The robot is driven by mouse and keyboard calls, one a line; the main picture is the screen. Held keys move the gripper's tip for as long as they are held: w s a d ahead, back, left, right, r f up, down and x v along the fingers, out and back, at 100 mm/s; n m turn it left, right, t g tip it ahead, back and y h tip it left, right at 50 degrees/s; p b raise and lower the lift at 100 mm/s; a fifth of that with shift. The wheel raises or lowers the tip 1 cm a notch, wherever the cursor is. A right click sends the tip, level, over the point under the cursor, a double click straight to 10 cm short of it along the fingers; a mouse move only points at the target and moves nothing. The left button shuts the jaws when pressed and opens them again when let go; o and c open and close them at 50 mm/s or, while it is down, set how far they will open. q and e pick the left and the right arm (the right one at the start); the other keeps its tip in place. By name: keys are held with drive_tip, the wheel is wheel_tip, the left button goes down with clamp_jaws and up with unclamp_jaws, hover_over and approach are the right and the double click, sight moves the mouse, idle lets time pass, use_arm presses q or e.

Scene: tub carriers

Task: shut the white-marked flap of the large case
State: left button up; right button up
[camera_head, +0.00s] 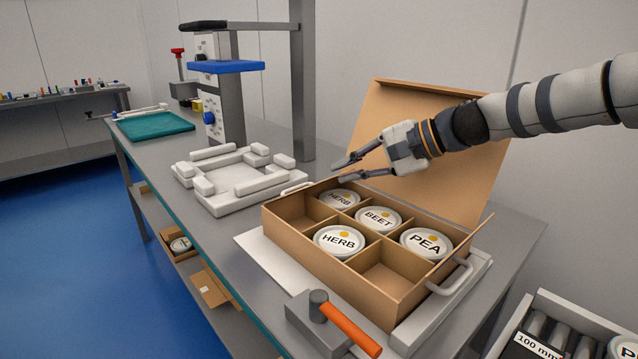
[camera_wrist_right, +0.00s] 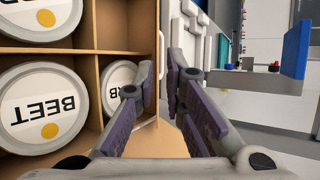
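The large case (camera_head: 325,272) is an open brown box with dividers, on the bench. Its big brown flap (camera_head: 415,135) stands up at the back, leaning away; I see no white mark on its visible face. Several white tubs sit inside: a front HERB tub (camera_head: 338,241), a back HERB tub (camera_head: 341,198), a BEET tub (camera_head: 378,219) and a PEA tub (camera_head: 427,244). My right gripper (camera_head: 338,172) is partly open and empty, above the case's back left part, in front of the flap. The right wrist view shows a narrow gap between its fingertips (camera_wrist_right: 162,80). My left gripper is not in view.
The case rests on a white carrier with handles (camera_head: 452,280). A white fixture (camera_head: 235,182) and a blue-topped press (camera_head: 226,66) stand left. A tub crate (camera_head: 570,335) is at lower right.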

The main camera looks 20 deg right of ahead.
drive_tip(key=x, duration=0.3)
drive_tip(key=b+x, duration=0.1)
drive_tip(key=x, duration=0.2)
drive_tip(key=shift+f, duration=0.45)
drive_tip(key=shift+w+a, duration=0.45)
drive_tip(key=shift+w, duration=0.05)
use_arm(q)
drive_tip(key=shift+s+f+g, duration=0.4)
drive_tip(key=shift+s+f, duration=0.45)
use_arm(e)
drive_tip(key=shift+c, duration=0.2)
